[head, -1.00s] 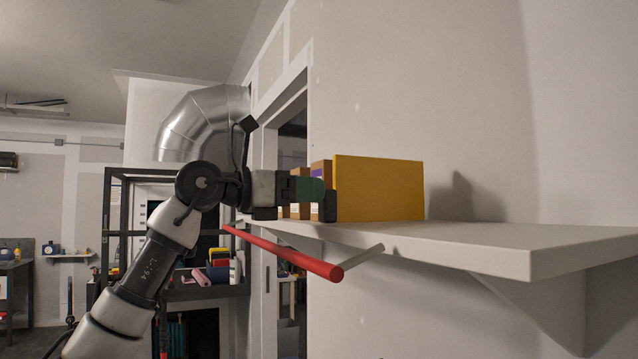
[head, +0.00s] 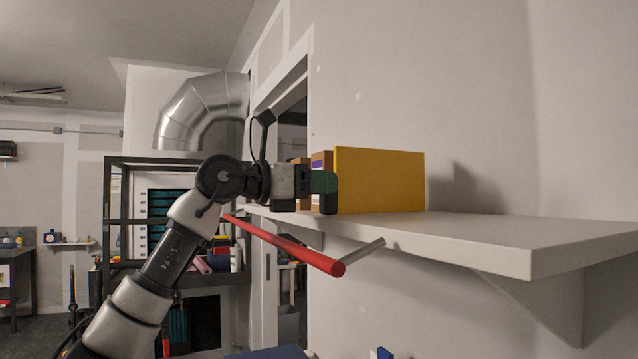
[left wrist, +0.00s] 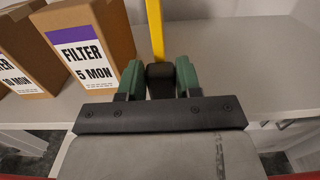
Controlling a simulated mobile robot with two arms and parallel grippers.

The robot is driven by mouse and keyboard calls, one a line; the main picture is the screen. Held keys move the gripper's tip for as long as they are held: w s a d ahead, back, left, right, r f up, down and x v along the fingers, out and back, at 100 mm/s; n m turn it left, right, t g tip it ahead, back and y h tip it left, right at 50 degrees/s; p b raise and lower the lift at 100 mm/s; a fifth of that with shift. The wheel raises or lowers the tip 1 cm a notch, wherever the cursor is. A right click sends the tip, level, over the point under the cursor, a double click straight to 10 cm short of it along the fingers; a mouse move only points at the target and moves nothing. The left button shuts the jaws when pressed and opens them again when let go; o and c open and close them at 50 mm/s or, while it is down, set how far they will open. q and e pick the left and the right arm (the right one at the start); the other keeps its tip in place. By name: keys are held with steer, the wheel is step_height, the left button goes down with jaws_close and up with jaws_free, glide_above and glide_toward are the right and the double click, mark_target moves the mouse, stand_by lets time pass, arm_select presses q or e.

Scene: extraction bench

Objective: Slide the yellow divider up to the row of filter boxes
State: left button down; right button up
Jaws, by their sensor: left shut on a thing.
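The yellow divider (head: 380,182) stands upright on the shelf in the head view. In the left wrist view the divider (left wrist: 156,28) shows edge-on, with a black handle (left wrist: 160,78) at its near end. My left gripper (head: 325,184) is at this near end. In the left wrist view its green fingers (left wrist: 160,83) are on both sides of the handle, shut on it. A filter box (left wrist: 90,45) labelled "FILTER 5 MON" stands left of the divider, with a narrow gap between them. Another filter box (left wrist: 22,50) stands further left. My right gripper is not in view.
The white shelf (head: 480,234) is clear right of the divider and ends at the wall behind. A red rod (head: 290,247) with a grey stub runs in front of and below the shelf edge. A dark rack and a metal duct (head: 205,112) stand behind my left arm.

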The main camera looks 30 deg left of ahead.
arm_select(q)
steer(key=shift+w+a+r+p, duration=0.2)
steer(key=shift+a+r+p, duration=0.1)
steer(key=shift+p, duration=0.15)
steer(key=w+a+p, duration=0.2)
steer(key=shift+a, duration=0.35)
steer(key=shift+w+a+f, duration=0.3)
steer(key=shift+w, duration=0.05)
steer(key=shift+s+d, duration=0.15)
steer(key=c, duration=0.8)
jaws_free()
steer(key=shift+o, duration=0.2)
